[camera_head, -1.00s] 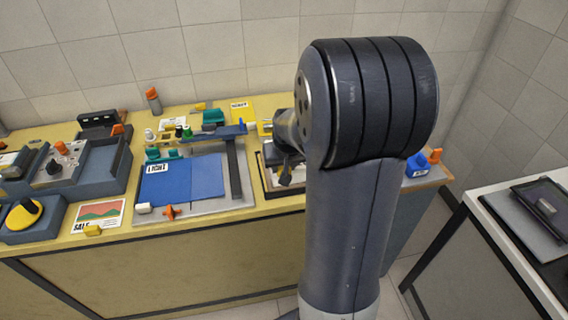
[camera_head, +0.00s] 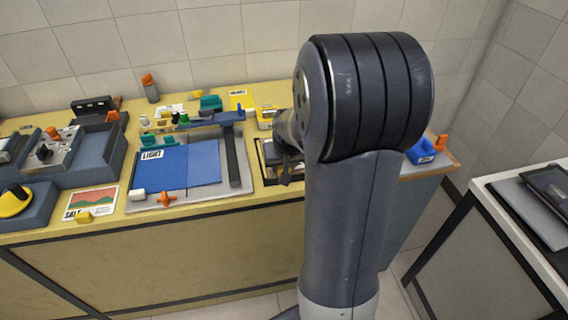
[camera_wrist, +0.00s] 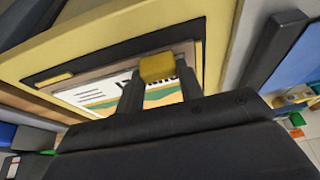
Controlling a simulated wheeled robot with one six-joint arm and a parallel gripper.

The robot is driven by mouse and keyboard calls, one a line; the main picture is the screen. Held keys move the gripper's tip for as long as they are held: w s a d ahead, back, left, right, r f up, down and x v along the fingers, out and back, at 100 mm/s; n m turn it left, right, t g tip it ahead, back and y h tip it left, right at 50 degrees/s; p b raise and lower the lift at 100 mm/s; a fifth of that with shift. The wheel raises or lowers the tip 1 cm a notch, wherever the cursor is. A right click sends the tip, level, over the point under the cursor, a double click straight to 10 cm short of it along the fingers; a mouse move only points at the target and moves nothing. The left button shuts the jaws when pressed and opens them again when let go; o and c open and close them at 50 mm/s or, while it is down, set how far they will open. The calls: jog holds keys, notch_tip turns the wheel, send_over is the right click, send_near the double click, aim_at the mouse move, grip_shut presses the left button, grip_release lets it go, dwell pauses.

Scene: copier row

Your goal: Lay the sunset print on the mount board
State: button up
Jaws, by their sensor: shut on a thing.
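My gripper (camera_wrist: 160,85) is shut on a yellow block (camera_wrist: 157,67) at the edge of a print. The print (camera_wrist: 92,97) is white with dark lettering and orange and green bands; my fingers hide part of it. In the head view my gripper (camera_head: 286,172) is low over this dark-edged board (camera_head: 267,160), mostly hidden by my arm. Another print (camera_head: 91,203), lettered SALE with red and green bands, lies at the counter's left front.
A paper trimmer with a blue sheet (camera_head: 205,163) lies left of my gripper. A blue bin (camera_head: 421,152) and orange-topped item stand right of my arm. Grey machines (camera_head: 75,160) fill the left. A separate white table (camera_head: 510,200) stands at the far right.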

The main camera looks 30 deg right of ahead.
jog(key=o, duration=1)
jog(key=shift+o, duration=0.2)
jog(key=p+v, duration=0.1)
jog(key=v, duration=0.9)
jog(key=shift+r, duration=0.4)
jog(key=shift+s+f, duration=0.1)
jog(key=shift+s, duration=0.05)
jog(key=b+x, duration=0.1)
jog(key=x, duration=0.9)
jog(key=shift+f, duration=0.15)
jog(key=shift+w+r+p, duration=0.2)
jog(key=shift+p, duration=0.2)
jog(key=shift+r+p, duration=0.95)
jog(key=shift+r, duration=0.25)
